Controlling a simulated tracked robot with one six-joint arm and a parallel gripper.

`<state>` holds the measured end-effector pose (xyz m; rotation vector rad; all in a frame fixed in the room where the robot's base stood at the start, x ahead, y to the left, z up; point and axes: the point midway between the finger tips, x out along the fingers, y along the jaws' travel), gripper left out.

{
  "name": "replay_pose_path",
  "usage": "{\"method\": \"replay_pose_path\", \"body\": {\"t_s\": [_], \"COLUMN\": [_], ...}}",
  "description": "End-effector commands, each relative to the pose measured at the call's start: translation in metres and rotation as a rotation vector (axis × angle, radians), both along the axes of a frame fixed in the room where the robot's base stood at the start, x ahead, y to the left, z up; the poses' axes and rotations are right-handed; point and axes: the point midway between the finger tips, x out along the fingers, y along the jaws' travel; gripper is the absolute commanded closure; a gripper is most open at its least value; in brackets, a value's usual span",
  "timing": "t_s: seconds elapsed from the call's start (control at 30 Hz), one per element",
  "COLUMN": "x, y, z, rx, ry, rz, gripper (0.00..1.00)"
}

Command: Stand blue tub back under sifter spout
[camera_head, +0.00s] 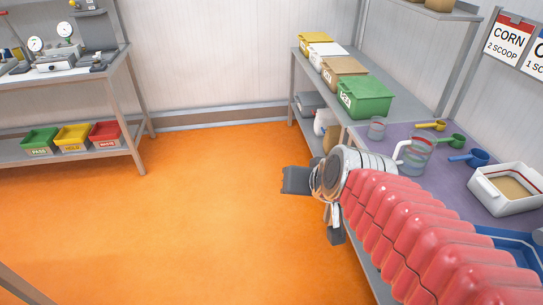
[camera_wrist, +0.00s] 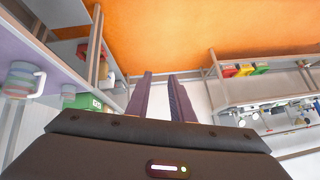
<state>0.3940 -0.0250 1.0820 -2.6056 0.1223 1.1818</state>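My gripper (camera_wrist: 161,88) is open and empty; its two dark fingers stand apart in the wrist view with floor and wall between them. In the head view my gripper (camera_head: 314,202) hangs over the orange floor, just left of the purple-topped bench. I cannot make out a blue tub for certain. A blue tray-like thing (camera_head: 512,243) shows at the lower right of the head view, partly hidden by my red-sleeved arm; I cannot tell whether it is the tub. No sifter spout is recognisable in either view.
The purple bench (camera_head: 453,170) holds a clear jug (camera_head: 415,157), coloured scoops and a white box (camera_head: 505,188). Lidded bins, including a green one (camera_head: 365,97), stand behind. A left rack (camera_head: 90,158) bears green, yellow and red bins. The orange floor between is clear.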

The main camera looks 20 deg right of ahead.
Motion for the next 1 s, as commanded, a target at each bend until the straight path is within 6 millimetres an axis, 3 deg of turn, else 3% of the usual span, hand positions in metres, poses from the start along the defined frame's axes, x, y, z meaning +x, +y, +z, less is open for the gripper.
{"method": "replay_pose_path", "body": {"t_s": [0.1,0.2,0.33,1.0], "x": [-0.037,-0.065,-0.089,-0.096], "y": [0.022,0.027,0.026,0.025], "z": [0.003,0.003,0.003,0.002], "rx": [-0.067,-0.127,-0.181,-0.196], "ry": [0.082,0.151,0.208,0.227], "rz": [0.115,0.175,0.211,0.216], "gripper": [0.79,0.79,0.79,0.79]}}
